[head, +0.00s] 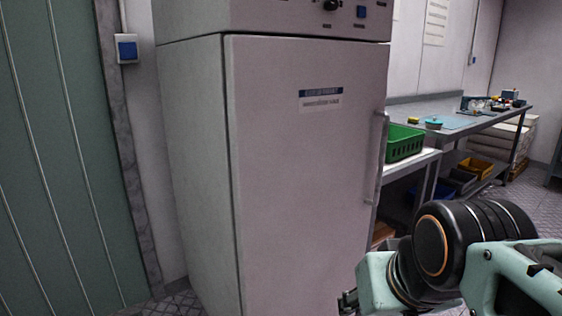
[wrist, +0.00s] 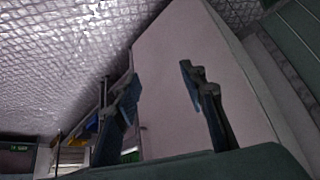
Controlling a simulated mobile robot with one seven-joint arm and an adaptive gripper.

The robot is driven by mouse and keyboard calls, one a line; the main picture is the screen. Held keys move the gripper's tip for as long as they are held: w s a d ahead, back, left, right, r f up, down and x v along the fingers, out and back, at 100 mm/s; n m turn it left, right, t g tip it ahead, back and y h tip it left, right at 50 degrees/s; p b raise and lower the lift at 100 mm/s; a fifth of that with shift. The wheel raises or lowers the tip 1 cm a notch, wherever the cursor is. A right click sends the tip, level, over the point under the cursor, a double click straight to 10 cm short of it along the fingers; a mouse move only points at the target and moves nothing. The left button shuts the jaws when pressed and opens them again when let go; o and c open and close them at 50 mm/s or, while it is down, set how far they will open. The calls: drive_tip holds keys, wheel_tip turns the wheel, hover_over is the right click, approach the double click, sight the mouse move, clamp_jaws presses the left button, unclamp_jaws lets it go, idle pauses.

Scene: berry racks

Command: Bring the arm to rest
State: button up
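My arm shows at the lower right of the head view, folded in front of the tall white cabinet (head: 300,170). Part of my gripper (head: 348,301) shows at the bottom edge, low in front of the cabinet door. In the wrist view my gripper (wrist: 161,78) has its two dark fingers spread apart with nothing between them. The pale face of the cabinet (wrist: 175,45) lies beyond the fingers, tilted in the picture. I cannot tell the distance between the fingers and the cabinet.
The cabinet has a long vertical handle (head: 380,158). A green crate (head: 404,143) stands on a white table to its right. Farther back is a workbench (head: 490,118) with small items and yellow bins (head: 476,168) below. A green door (head: 55,170) is at left.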

drive_tip(key=s+f+b, duration=0.1)
drive_tip(key=s+f, duration=0.2)
drive_tip(key=f, duration=0.2)
wheel_tip(320, 180, up, 39)
drive_tip(key=g+p, duration=0.1)
drive_tip(key=p, duration=3.7)
drive_tip(key=shift+s+f+p, duration=0.15)
drive_tip(key=shift+f+p, duration=0.05)
drive_tip(key=shift+p, duration=0.15)
drive_tip(key=shift+c, duration=0.4)
